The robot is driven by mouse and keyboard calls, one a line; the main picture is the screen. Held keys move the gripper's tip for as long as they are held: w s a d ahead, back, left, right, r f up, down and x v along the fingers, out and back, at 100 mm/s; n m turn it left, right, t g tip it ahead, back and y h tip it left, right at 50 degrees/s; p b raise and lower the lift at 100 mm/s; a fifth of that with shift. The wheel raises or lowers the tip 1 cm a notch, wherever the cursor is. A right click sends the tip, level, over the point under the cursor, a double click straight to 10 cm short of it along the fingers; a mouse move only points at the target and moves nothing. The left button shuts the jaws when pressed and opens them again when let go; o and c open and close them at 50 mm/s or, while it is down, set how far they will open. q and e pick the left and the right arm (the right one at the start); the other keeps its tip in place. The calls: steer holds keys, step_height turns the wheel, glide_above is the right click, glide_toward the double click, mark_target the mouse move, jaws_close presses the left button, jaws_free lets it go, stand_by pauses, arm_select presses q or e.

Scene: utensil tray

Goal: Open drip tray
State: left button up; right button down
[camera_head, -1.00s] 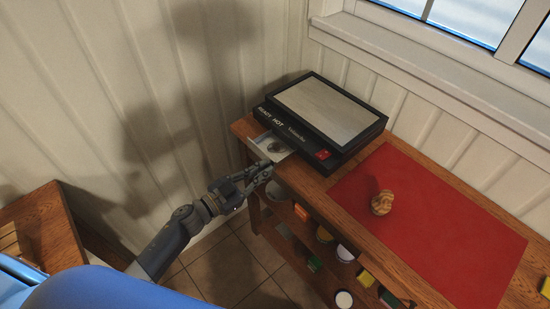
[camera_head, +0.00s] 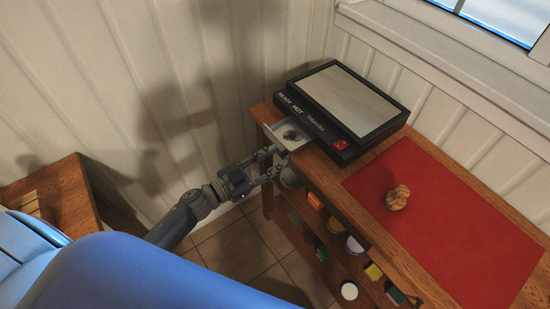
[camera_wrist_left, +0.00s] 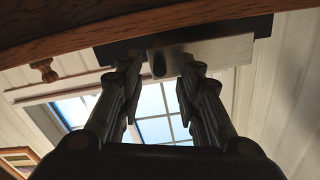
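The drip tray (camera_head: 279,137) is a pale metal drawer with a dark round spot inside. It sticks out of the left side of the black grill-like appliance (camera_head: 349,150), so part of its inside shows. In the left wrist view the tray's pale front (camera_wrist_left: 216,52) with a dark slot lies beyond my fingertips. My left gripper (camera_head: 273,162) is open at the tray's outer end, its two fingers apart with nothing between them. It also shows open in the left wrist view (camera_wrist_left: 160,65). Contact with the tray cannot be told. My right gripper is not in view.
The appliance stands on a wooden table (camera_head: 318,172) against the wall. A red mat (camera_head: 440,215) with a small brown patterned object (camera_head: 397,197) lies to its right. A shelf below holds several cans and boxes. Another wooden surface (camera_head: 52,195) stands at the left.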

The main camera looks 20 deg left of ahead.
arm_select(q)
steer(key=v, duration=1.1)
steer(key=s+a+f+n+g+y, duration=0.1)
steer(key=s+a+f+n+y, duration=0.15)
steer(key=f, duration=0.65)
steer(key=s+a+f+n+g+y, duration=0.1)
steer(key=s+f+n+g+y, duration=0.15)
steer(key=f, duration=0.65)
steer(key=s+a+f+n+y, duration=0.15)
steer(key=f+y, duration=0.25)
steer(key=f, duration=0.5)
steer(key=s+d+f+g, duration=0.2)
steer(key=s+f, duration=0.4)
steer(key=s, duration=0.3)
steer(key=s+d+f+g, duration=0.2)
steer(key=s+f+g, duration=0.3)
steer(key=s, duration=0.5)
steer(key=s+d+f+g+y, duration=0.1)
steer(key=s+d+f+g, duration=0.1)
steer(key=s+f, duration=0.5)
steer(key=s+n+g, duration=0.1)
steer(key=s, duration=0.1)
steer(key=shift+s+d, duration=0.25)
steer(key=shift+d, duration=0.1)
